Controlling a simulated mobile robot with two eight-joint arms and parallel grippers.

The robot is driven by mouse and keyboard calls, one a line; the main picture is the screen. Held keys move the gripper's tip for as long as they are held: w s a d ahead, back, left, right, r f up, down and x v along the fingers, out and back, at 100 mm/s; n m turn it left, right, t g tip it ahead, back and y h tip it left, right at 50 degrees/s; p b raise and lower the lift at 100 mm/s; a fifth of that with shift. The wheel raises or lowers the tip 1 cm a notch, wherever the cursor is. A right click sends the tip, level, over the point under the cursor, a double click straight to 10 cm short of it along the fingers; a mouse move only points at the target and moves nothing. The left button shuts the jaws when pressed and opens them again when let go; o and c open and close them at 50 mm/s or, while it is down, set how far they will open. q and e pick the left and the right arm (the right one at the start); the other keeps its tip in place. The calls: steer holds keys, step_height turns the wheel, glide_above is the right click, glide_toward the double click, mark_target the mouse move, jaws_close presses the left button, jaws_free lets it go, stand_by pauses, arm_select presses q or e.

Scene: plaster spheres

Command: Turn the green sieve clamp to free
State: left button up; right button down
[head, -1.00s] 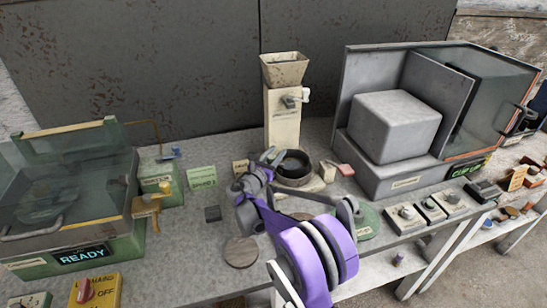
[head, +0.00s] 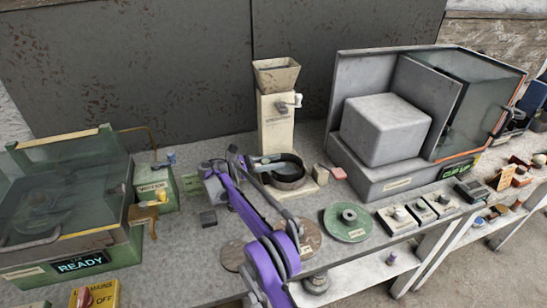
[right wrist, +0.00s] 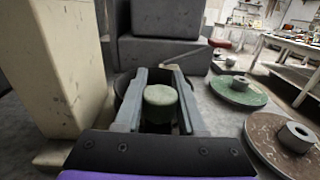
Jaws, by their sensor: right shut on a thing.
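My right gripper (head: 268,162) is at the left side of the dark round sieve (head: 290,180) beside the cream post (head: 276,122). In the right wrist view its two grey fingers (right wrist: 158,82) close around a round green knob (right wrist: 160,97), which looks like the sieve clamp. The knob stands upright between the fingers. The dark sieve rim (right wrist: 125,85) shows behind it. In the head view the knob is too small or hidden to make out, and I cannot tell which way the clamp is turned. My left gripper is not in view.
A green disc (head: 346,224) with a hub and a brown disc (head: 302,238) lie in front of the sieve. A grey hood with a block (head: 385,128) stands right. A green glass-lidded unit reading READY (head: 80,262) stands left. My arm crosses the bench front.

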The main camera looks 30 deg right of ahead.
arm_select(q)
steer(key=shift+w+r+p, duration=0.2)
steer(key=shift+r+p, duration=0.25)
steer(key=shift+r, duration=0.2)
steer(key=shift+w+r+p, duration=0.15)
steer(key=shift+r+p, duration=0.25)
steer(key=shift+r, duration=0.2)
arm_select(e)
steer(key=shift+s+m+g+y, duration=0.2)
steer(key=shift+m+g+y, duration=0.2)
steer(key=shift+m+g, duration=0.5)
steer(key=c, duration=0.5)
jaws_free()
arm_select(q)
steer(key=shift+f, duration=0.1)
arm_select(e)
steer(key=shift+a, duration=0.15)
